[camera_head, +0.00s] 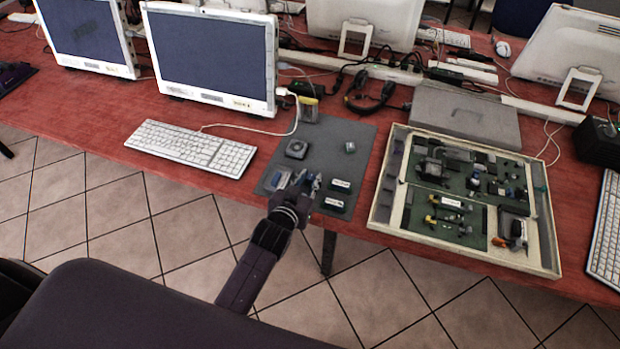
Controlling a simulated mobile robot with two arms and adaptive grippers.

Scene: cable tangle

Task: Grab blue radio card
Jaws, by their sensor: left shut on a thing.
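My left gripper (306,181) reaches in from the lower left over the front part of a dark grey mat (320,150). Its fingers are shut on a small bluish piece, which I take to be the blue radio card; the fingers hide most of it. A bluish-grey card (275,181) lies on the mat just left of the fingers. Two dark green cards with white labels lie to the right, a farther one (340,186) and a nearer one (334,204). My right gripper is out of view.
A shallow open tray (376,212) with many electronic parts stands right of the mat. A square dark fan-like part (297,148) and a small green part (349,147) lie farther back on the mat. A keyboard (190,148) is at left, a monitor (212,55) behind.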

